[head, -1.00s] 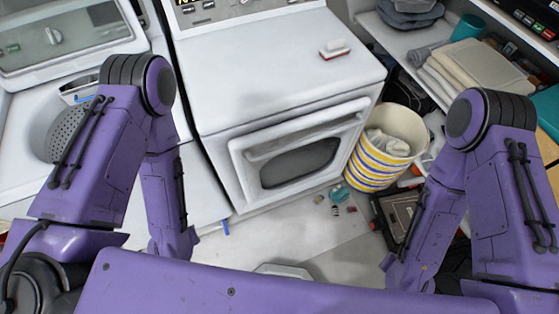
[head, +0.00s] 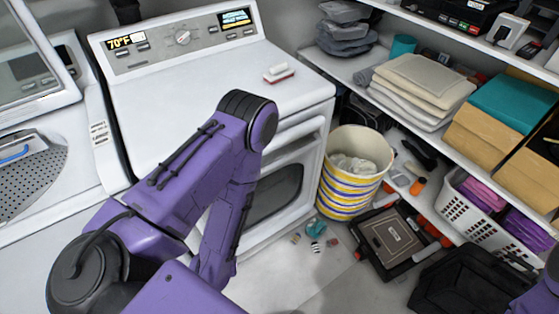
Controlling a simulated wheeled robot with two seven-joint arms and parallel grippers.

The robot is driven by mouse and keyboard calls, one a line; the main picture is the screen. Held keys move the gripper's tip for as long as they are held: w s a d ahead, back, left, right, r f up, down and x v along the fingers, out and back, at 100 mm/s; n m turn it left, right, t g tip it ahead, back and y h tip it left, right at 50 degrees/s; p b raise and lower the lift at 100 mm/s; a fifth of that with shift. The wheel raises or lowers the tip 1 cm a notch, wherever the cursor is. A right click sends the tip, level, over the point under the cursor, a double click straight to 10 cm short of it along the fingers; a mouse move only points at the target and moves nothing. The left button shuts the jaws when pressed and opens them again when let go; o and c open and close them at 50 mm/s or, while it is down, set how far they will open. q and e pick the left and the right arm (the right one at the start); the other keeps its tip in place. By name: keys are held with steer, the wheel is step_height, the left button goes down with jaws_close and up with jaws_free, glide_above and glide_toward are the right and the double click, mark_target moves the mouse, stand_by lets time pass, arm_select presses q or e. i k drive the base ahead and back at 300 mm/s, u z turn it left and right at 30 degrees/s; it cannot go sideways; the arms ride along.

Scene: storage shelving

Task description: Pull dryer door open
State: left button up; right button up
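The white dryer (head: 215,85) stands at the centre in the head view, with its control panel at the back. Its door (head: 302,160) is on the front face and looks closed, with a dark window (head: 275,195). My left arm crosses in front of the door and hides its left part. My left gripper is not visible; it is hidden below or behind my own arm and body. My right gripper is out of view; only a bit of purple shows at the right edge.
A striped basket (head: 350,175) with cloth stands right of the dryer. Small items (head: 315,230) and a dark case (head: 393,238) lie on the floor. Shelves with folded towels (head: 420,90) and a white basket (head: 490,205) fill the right. A brush (head: 279,73) lies on the dryer top.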

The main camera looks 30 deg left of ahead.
mark_target(289, 164)
steer(key=z, duration=0.85)
steer(key=k, duration=0.6)
steer(key=u, duration=1.3)
